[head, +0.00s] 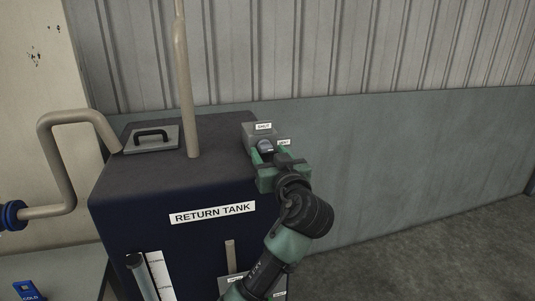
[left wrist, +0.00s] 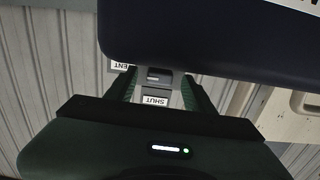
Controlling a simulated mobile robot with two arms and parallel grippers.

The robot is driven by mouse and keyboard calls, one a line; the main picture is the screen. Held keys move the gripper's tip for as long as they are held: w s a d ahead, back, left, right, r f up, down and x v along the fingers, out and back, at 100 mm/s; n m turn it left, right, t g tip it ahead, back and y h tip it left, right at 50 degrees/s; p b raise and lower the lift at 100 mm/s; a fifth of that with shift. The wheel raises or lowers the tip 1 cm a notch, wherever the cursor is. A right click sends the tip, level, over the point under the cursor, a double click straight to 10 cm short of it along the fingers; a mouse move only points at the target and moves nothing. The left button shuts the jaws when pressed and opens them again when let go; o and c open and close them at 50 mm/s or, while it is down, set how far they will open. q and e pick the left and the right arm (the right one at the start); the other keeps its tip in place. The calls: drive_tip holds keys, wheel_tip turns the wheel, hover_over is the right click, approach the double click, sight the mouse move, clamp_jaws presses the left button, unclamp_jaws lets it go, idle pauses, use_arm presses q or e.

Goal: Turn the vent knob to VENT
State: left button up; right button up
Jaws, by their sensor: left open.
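The vent knob (head: 265,146) is a small grey knob on a grey plate (head: 254,131) at the right top edge of the dark blue return tank. The plate has a SHUT label (head: 263,126) at its far side and a VENT label (head: 284,142) to the right. My left gripper (head: 268,153) is open at the knob. In the left wrist view the knob (left wrist: 154,76) shows between the two fingers, with a gap visible; contact cannot be told. The SHUT label (left wrist: 155,100) and part of the VENT label (left wrist: 120,66) also show there. My right gripper is not in view.
The return tank (head: 150,195) fills the left middle, with a handled hatch (head: 166,144) and a vertical pipe (head: 185,90) on top. A bent pipe (head: 70,118) joins it at left. A corrugated wall (head: 350,50) stands behind. The floor at right (head: 430,250) is clear.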

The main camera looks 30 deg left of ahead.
use_arm(q)
drive_tip(key=b+v, duration=0.1)
drive_tip(key=v, duration=0.5)
drive_tip(key=shift+d+b, duration=0.15)
drive_tip(key=shift+b, duration=0.15)
drive_tip(key=shift+s+f, duration=0.1)
